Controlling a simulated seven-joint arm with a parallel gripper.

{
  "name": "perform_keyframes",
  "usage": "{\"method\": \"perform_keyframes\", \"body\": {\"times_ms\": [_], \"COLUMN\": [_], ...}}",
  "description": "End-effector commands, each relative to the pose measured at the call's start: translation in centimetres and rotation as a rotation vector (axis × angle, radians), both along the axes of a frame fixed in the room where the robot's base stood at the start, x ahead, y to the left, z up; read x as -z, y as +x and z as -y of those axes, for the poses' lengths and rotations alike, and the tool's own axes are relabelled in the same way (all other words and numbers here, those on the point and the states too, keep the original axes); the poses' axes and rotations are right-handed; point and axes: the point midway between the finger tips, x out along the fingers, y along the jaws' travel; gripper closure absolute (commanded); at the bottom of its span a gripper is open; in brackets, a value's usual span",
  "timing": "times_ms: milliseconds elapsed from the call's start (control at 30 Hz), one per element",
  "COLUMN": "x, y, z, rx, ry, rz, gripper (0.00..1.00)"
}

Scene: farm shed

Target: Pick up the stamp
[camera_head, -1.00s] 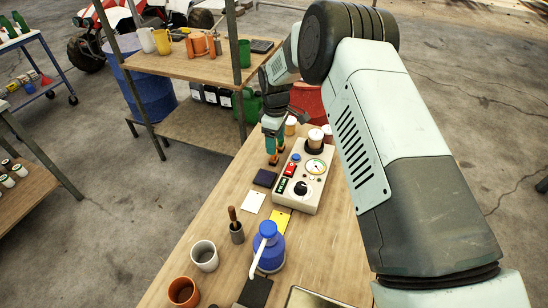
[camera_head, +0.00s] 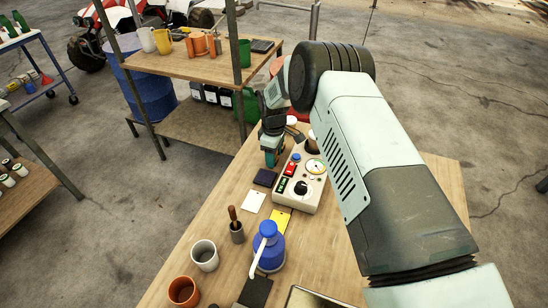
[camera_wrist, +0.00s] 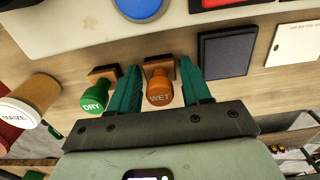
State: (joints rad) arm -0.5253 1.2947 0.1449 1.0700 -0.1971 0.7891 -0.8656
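In the wrist view, a stamp with an orange knob marked WET (camera_wrist: 159,88) and a brown base stands on the wooden table. A second stamp with a green knob marked DRY (camera_wrist: 97,97) stands left of it, outside my fingers. My gripper (camera_wrist: 160,72) is open, its teal fingers on either side of the WET stamp. Narrow gaps show between the fingers and the knob. In the head view my gripper (camera_head: 272,158) is low over the table, beside the meter box, and I cannot make out the stamps there.
The beige meter box (camera_head: 301,187) stands just right of my gripper. A dark ink pad (camera_head: 265,177) and a white tag (camera_head: 253,201) lie nearby. A container marked MAIZE (camera_wrist: 32,97) stands left of the DRY stamp. A blue bottle (camera_head: 268,250) and cups stand nearer the front.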

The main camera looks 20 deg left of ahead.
Motion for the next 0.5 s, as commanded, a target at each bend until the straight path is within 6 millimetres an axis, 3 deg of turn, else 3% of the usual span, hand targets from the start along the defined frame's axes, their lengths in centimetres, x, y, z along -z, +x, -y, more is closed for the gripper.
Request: {"method": "perform_keyframes", "body": {"times_ms": [33, 267, 500], "x": [-0.01, -0.02, -0.23], "y": [0.0, -0.01, 0.02], "z": [0.0, 0.01, -0.01], "rx": [0.0, 0.0, 0.0], "ry": [0.0, 0.0, 0.0], "rz": [0.0, 0.0, 0.0], "gripper": [0.6, 0.95, 0.95]}}
